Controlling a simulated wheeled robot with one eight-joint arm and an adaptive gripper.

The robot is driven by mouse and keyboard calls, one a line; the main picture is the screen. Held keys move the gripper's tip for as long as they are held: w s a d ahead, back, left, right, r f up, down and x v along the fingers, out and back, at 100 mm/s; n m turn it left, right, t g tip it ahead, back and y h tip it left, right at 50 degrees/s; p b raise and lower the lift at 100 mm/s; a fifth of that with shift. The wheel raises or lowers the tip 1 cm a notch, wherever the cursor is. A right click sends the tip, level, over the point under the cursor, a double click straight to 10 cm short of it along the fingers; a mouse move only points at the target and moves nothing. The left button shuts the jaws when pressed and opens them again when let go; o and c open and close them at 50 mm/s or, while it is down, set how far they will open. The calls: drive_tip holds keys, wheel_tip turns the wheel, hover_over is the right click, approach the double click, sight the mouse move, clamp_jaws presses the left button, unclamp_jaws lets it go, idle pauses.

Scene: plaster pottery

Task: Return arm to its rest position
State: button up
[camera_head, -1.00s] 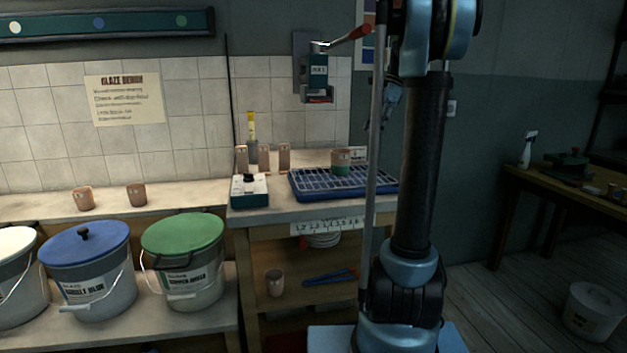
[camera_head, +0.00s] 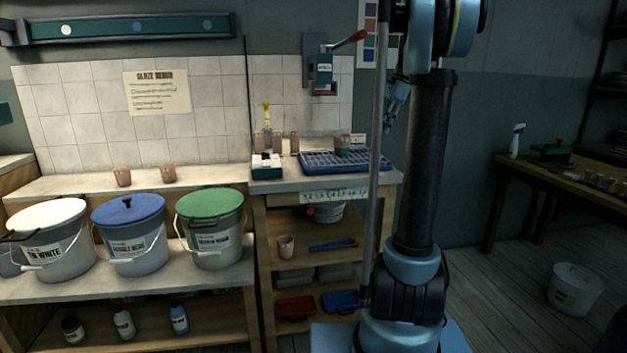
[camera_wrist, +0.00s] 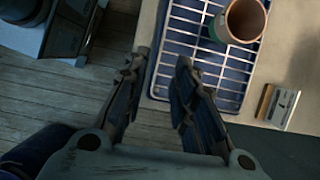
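My gripper (camera_wrist: 160,65) shows in the wrist view with its two fingers apart and nothing between them. It hangs above the floor and the edge of the bench. In the head view my gripper (camera_head: 397,92) is small and partly hidden behind my arm, above and right of the bench. A cup with a green lower band (camera_head: 342,144) stands on the blue rack (camera_head: 352,165), and it also shows in the wrist view (camera_wrist: 243,20), clear of the fingers.
Lidded buckets in white (camera_head: 45,215), blue (camera_head: 128,209) and green (camera_head: 210,203) stand on the left bench. A lever device (camera_head: 322,68) is mounted on the wall. A side table (camera_head: 560,175) stands at right, with a white bucket (camera_head: 575,289) on the floor nearby.

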drive_tip(key=s+a+f+n+h, duration=0.1)
drive_tip(key=s+a+f+n, duration=0.1)
drive_tip(key=s, duration=0.4)
drive_tip(key=s+a+f+n, duration=0.2)
drive_tip(key=s+f, duration=0.1)
drive_tip(key=s, duration=0.3)
drive_tip(key=s+f+n+t+h, duration=0.3)
drive_tip(key=s+f+n, duration=0.9)
drive_tip(key=s+f, duration=1.1)
drive_tip(key=shift+s+a+f, duration=0.25)
drive_tip(key=shift+s+f, duration=0.15)
drive_tip(key=shift+f, duration=0.25)
